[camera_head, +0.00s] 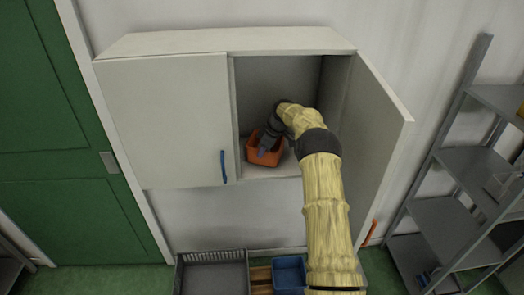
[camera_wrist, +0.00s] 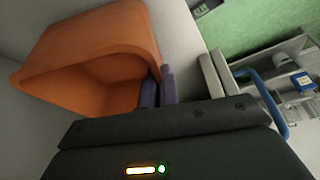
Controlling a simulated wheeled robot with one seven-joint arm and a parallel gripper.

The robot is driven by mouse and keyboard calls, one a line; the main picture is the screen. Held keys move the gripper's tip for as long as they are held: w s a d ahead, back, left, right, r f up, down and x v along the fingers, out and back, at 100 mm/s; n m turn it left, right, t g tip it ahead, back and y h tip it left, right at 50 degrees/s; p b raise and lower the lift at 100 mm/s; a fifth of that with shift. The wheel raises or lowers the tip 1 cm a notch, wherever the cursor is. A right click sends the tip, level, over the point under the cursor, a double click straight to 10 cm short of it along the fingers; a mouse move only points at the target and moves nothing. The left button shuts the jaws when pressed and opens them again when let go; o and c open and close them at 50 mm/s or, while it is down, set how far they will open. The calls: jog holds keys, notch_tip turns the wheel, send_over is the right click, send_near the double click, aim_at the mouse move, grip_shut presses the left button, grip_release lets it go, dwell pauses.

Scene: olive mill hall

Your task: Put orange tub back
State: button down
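The orange tub (camera_head: 264,148) is inside the open right part of the white wall cabinet (camera_head: 240,40), at or just above the cabinet floor (camera_head: 285,168). I cannot tell whether it touches the floor. My gripper (camera_head: 263,151) reaches in from the right, at the tub's rim. In the wrist view the tub (camera_wrist: 100,45) fills the upper left, its opening toward the camera. The two purple fingers of my gripper (camera_wrist: 159,86) are close together with the tub's wall between them. The tub's far side is hidden.
The cabinet's left door (camera_head: 165,120), with a blue handle (camera_head: 223,166), is shut. The right door (camera_head: 375,135) stands open beside my arm. Below are a grey crate (camera_head: 215,256) and a blue bin (camera_head: 289,272). A metal shelf rack (camera_head: 455,165) stands at right.

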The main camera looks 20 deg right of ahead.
jog(key=shift+f, duration=0.45)
jog(key=shift+f, duration=0.1)
jog(key=c, duration=1.6)
grip_release()
jog(key=shift+c, duration=0.2)
jog(key=shift+d+r+b, duration=0.2)
jog(key=shift+r+b, duration=0.35)
jog(key=shift+b, duration=0.1)
jog(key=b+v, duration=0.4)
jog(key=v, duration=0.7)
jog(key=shift+a, duration=0.1)
jog(key=shift+s+r, duration=0.1)
jog(key=shift+s, duration=0.1)
